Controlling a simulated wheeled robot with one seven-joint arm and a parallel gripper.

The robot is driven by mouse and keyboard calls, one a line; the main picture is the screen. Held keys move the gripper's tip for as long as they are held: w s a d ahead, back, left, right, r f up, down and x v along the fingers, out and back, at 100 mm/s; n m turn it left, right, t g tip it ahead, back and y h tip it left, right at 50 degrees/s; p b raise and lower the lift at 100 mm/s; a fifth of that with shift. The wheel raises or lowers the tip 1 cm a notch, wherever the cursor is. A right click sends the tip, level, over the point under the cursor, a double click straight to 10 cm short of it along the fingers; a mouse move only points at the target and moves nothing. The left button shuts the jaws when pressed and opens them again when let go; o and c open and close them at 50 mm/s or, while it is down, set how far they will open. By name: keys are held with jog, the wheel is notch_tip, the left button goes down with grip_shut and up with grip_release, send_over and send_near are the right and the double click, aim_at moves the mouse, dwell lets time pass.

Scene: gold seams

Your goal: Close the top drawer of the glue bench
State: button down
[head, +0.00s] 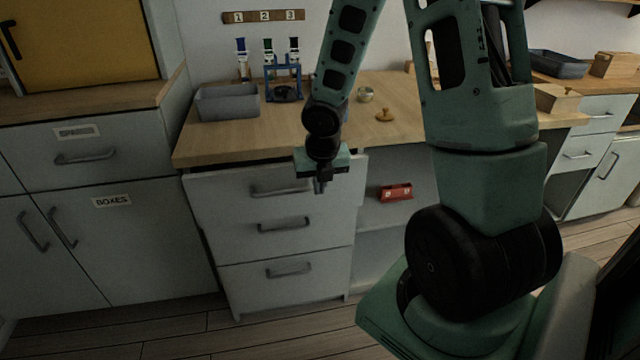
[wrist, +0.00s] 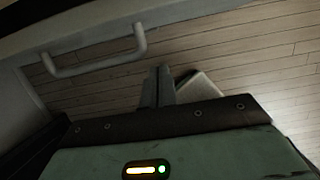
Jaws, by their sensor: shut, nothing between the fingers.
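The glue bench (head: 220,150) has a wooden top with three pale drawers below its left part. The top drawer (head: 220,200) stands out a little from the drawers below, with a dark gap under the bench top. Its bar handle (head: 278,191) is partly behind my gripper. My gripper (head: 321,187) is shut and empty, pointing down at the right part of the top drawer's front. I cannot tell whether it touches. In the wrist view, the shut fingers (wrist: 158,86) are right of a drawer handle (wrist: 95,62); which drawer it belongs to is unclear.
A grey bin (head: 227,102), a blue rack (head: 283,88) of tubes and small items stand on the bench top. A red box (head: 395,192) sits in the open shelf right of the drawers. Cabinets (head: 105,230) stand at left. Wooden floor (head: 150,335) lies in front.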

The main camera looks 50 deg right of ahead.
jog(key=shift+w+d+f, duration=0.35)
jog(key=shift+w+d, duration=0.05)
jog(key=shift+w, duration=0.25)
jog(key=shift+w+d+f, duration=0.35)
jog(key=shift+w+d, duration=0.1)
jog(key=shift+w, duration=0.15)
jog(key=shift+w+d+f, duration=0.35)
jog(key=shift+w+d, duration=0.05)
jog(key=shift+w, duration=0.25)
jog(key=shift+w, duration=0.1)
jog(key=w+d+p, duration=0.1)
jog(key=w+p, duration=0.1)
jog(key=shift+d+p, duration=0.25)
jog(key=shift+p, duration=0.05)
jog(key=shift+s+a, duration=0.1)
